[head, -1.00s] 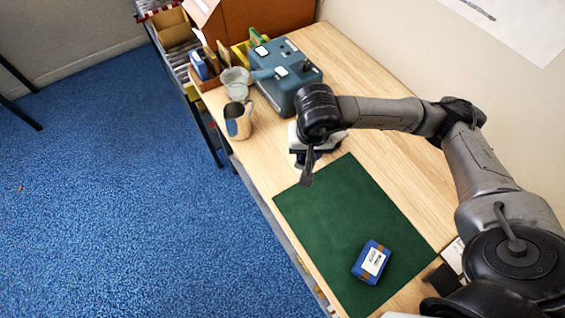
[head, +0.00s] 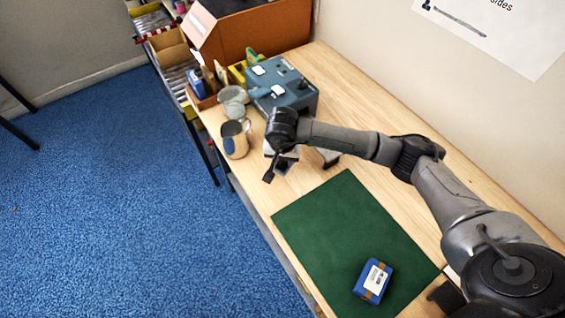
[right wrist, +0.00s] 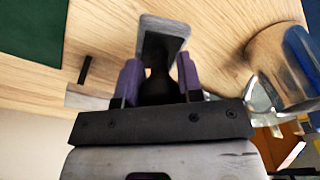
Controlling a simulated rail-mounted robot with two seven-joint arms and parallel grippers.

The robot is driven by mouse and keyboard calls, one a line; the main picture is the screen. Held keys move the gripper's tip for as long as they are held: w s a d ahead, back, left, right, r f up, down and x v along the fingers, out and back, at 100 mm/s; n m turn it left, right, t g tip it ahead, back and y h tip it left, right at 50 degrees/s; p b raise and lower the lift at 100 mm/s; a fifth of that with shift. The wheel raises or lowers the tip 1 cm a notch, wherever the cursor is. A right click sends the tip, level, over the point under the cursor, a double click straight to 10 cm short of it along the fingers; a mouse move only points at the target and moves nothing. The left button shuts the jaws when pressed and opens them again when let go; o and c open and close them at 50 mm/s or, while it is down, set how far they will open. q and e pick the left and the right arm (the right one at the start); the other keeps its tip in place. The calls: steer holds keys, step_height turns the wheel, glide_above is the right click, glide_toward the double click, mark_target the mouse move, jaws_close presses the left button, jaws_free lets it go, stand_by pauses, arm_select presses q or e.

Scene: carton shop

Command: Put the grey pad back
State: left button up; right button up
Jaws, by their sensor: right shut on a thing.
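My right gripper (right wrist: 158,85) is shut on the dark neck of a thing with a flat pale-grey end (right wrist: 165,32), which looks like the grey pad. In the head view my right gripper (head: 275,167) is over the bench, between the green mat and the metal mug, and mostly hides what it holds. I cannot tell how high the held thing is above the wood. My left gripper is not in view.
The green mat (head: 340,225) carries a blue box (head: 373,281). A metal mug (head: 235,140), a glass jar (head: 233,97) and a blue-grey machine (head: 284,90) stand at the far end. A grey-and-black item (head: 328,157) shows beside my wrist. Bare wood lies right of the mat.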

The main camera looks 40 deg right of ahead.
mark_target(282, 165)
steer(key=shift+w+f, duration=0.15)
steer(key=shift+f, duration=0.05)
step_height(282, 165, down, 4)
steer(key=shift+r+p, duration=0.2)
steer(key=shift+p, duration=0.4)
steer(key=shift+f, duration=0.1)
steer(key=shift+f, duration=0.1)
steer(key=shift+f+b, duration=0.1)
steer(key=shift+b, duration=0.2)
steer(key=o, duration=0.8)
steer(key=shift+o, duration=0.2)
